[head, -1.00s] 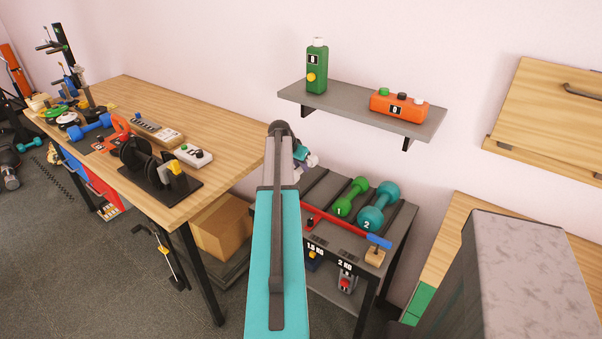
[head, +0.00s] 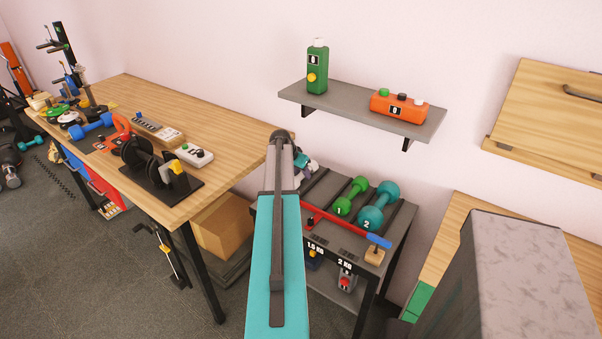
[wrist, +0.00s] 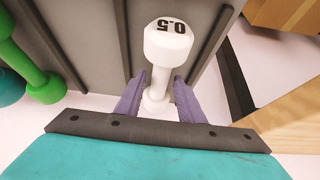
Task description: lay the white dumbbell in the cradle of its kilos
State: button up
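The white dumbbell (wrist: 169,42), marked 0.5, lies between my gripper's purple fingers (wrist: 158,82) in the wrist view. The rack (head: 319,190) holds a green dumbbell (head: 350,196) marked 1 and a teal dumbbell (head: 377,206) marked 2.
A wall shelf (head: 350,106) carries a green bottle (head: 317,68) and an orange box (head: 398,106).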

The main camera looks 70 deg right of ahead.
jog(key=shift+r, duration=0.15)
jog(key=b+v, duration=0.2)
jog(key=v, duration=1)
dwell(0.4)
dwell(0.8)
